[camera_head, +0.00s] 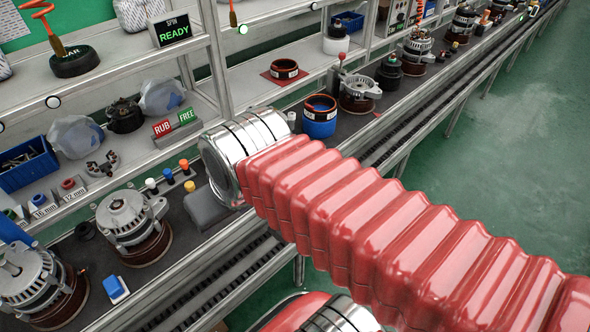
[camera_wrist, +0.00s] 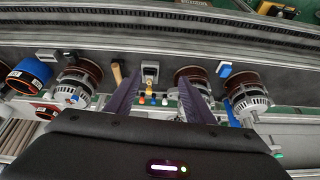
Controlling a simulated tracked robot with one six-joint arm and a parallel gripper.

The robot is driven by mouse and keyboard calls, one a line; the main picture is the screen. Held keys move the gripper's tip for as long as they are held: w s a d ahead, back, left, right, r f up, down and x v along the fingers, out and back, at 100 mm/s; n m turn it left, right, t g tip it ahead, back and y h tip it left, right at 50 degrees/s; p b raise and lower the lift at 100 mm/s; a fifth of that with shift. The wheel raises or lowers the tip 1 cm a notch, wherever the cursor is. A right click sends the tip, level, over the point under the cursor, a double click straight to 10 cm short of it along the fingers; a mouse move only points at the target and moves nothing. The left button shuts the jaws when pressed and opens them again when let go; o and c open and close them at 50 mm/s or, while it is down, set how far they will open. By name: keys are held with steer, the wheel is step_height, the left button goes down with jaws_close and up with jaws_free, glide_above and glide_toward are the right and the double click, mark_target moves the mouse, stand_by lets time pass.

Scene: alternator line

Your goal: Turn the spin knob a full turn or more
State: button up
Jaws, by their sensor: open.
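I cannot tell for sure which part is the spin knob. Small posts with white (camera_head: 151,186), blue (camera_head: 168,175), orange (camera_head: 184,165) and yellow (camera_head: 190,186) caps stand on the dark bench beside an alternator (camera_head: 125,217). My gripper (camera_wrist: 160,95) shows in the wrist view with two dark fingers spread apart. Small coloured caps (camera_wrist: 143,98) appear between the fingers, with nothing gripped. The gripper is hidden in the head view behind my red arm.
Another alternator (camera_head: 30,280) stands at lower left, near a blue-and-white block (camera_head: 116,289). A blue drum with a coil (camera_head: 320,122) stands behind my arm. A RUB/FREE sign (camera_head: 176,125) sits on the shelf edge. Shelf posts rise behind the bench; the green floor at right is clear.

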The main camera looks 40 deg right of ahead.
steer(key=shift+o, duration=0.3)
step_height(320, 180, down, 6)
steer(key=d+m+g+y, duration=0.1)
steer(key=m+g+y, duration=0.1)
steer(key=m+g, duration=0.1)
steer(key=shift+m, duration=0.5)
steer(key=w+d+f+m+t+y, duration=0.45)
steer(key=d+m, duration=0.25)
steer(key=m, duration=0.2)
steer(key=w+d+f+m+t+y, duration=0.35)
steer(key=d+f+m, duration=0.2)
steer(key=m, duration=0.35)
steer(key=s+d+f+m+t+h, duration=0.2)
steer(key=d+m+h, duration=0.1)
steer(key=d, duration=0.3)
steer(key=s+d+f+m+t+h, duration=0.1)
steer(key=d+f+m+t+h, duration=0.2)
steer(key=d+m, duration=0.2)
steer(key=s+d+f+m+t+h, duration=0.2)
steer(key=d+f+m+h, duration=0.1)
steer(key=d, duration=0.5)
steer(key=shift+s+m+t, duration=0.3)
steer(key=shift+m+t, duration=0.1)
steer(key=shift+m, duration=0.5)
steer(key=shift+w+f, duration=0.1)
steer(key=shift+w, duration=0.05)
steer(key=shift+w+a, duration=0.2)
steer(key=shift+w, duration=3.2)
steer(key=shift+w+a, duration=0.15)
steer(key=shift+w, duration=3.25)
